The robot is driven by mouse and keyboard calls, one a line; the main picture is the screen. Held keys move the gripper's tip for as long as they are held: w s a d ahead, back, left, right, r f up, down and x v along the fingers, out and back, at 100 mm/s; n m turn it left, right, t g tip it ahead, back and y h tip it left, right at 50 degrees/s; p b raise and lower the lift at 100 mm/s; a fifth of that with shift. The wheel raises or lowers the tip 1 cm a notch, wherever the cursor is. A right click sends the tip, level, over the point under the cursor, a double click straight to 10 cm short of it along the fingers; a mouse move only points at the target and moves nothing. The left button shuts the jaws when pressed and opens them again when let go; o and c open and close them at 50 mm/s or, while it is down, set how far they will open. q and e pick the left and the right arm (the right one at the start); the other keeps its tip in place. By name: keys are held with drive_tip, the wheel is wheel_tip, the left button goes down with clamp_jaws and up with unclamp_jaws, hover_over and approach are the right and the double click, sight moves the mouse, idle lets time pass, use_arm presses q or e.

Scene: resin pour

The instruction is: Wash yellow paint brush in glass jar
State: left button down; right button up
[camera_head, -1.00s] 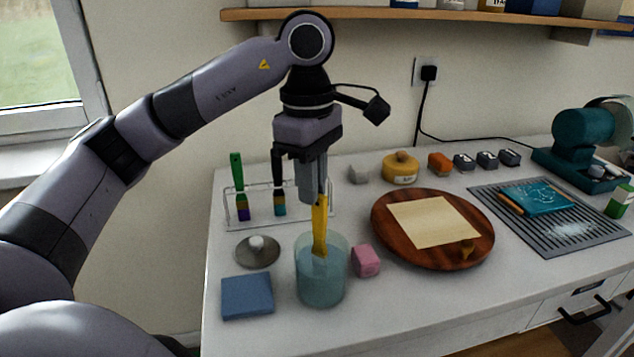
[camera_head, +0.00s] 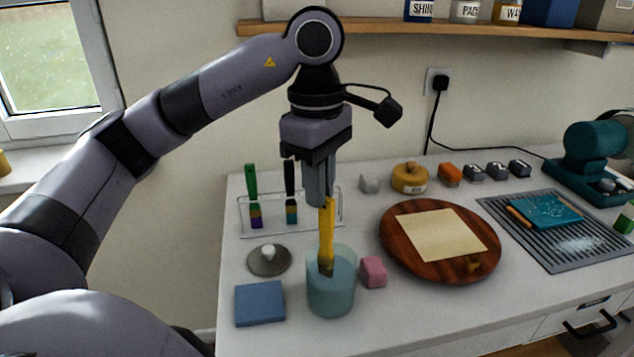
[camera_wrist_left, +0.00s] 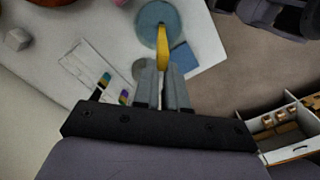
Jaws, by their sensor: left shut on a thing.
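My left gripper (camera_head: 322,200) is shut on the yellow paint brush (camera_head: 327,228) and holds it upright, bristles down. The brush's lower end is inside the glass jar (camera_head: 331,293), which holds bluish liquid and stands near the table's front edge. The dark bristle tip shows through the jar near its upper part; I cannot tell how deep it sits in the liquid. In the left wrist view the yellow brush (camera_wrist_left: 163,50) reaches from the fingers over the round jar (camera_wrist_left: 152,18). My right gripper is not in view.
A blue square block (camera_head: 260,303) and a round metal lid (camera_head: 269,261) lie left of the jar. A pink block (camera_head: 373,271) is close to its right. Behind stands a rack (camera_head: 340,214) with green and black brushes. A round wooden board (camera_head: 481,231) lies to the right.

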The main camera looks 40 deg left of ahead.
use_arm(q)
drive_tip(key=shift+w+d+r+p, duration=0.15)
drive_tip(key=shift+r+p, duration=0.85)
drive_tip(key=shift+r, duration=0.35)
drive_tip(key=shift+w+d+r, duration=0.1)
drive_tip(key=shift+d+r, duration=0.05)
drive_tip(key=shift+r, duration=1)
wheel_tip(320, 180, up, 6)
